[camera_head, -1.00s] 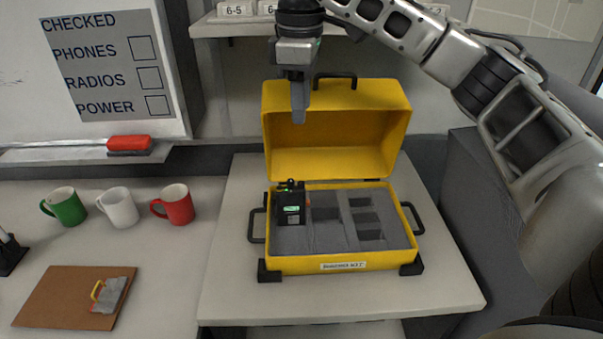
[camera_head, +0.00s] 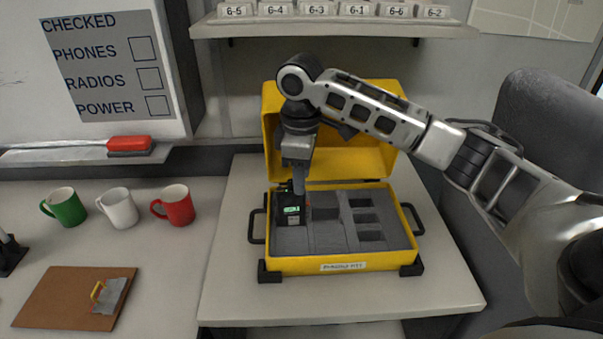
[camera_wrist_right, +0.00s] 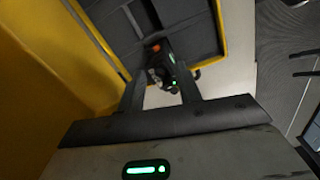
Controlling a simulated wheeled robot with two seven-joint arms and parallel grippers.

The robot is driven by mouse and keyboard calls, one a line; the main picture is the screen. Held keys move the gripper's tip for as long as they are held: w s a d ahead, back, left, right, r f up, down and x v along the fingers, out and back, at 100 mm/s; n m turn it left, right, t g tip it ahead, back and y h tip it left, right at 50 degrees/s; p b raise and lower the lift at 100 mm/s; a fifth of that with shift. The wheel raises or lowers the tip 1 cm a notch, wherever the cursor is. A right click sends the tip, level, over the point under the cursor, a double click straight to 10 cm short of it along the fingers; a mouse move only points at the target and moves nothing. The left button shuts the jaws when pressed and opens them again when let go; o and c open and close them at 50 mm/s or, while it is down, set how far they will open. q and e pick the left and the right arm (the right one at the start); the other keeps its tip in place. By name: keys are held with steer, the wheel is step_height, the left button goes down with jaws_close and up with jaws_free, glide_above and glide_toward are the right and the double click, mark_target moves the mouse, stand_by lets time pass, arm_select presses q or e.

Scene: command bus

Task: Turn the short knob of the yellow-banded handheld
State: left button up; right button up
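A dark handheld (camera_head: 292,212) with a small green lit screen stands in the left compartment of the yellow case (camera_head: 345,263). My right gripper (camera_head: 298,188) points down from above, its fingers at the handheld's top. In the right wrist view the fingers (camera_wrist_right: 162,92) are apart, and the handheld's top (camera_wrist_right: 162,72), with small knobs, an orange part and green lights, shows between and beyond their tips. I cannot tell whether a finger touches it. The short knob and yellow band cannot be made out clearly. My left gripper is not in view.
The case's raised lid (camera_head: 275,130) stands close behind my right gripper. Other foam compartments look empty. Green (camera_head: 65,207), white (camera_head: 119,208) and red (camera_head: 175,205) mugs and a clipboard (camera_head: 60,297) lie left. A shelf (camera_head: 345,25) hangs above.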

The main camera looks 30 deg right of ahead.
steer(key=shift+f, duration=0.25)
jaws_close()
steer(key=shift+n, duration=0.4)
steer(key=n, duration=0.2)
steer(key=shift+n, duration=0.3)
steer(key=shift+r+n, duration=0.1)
steer(key=shift+n, duration=1.8)
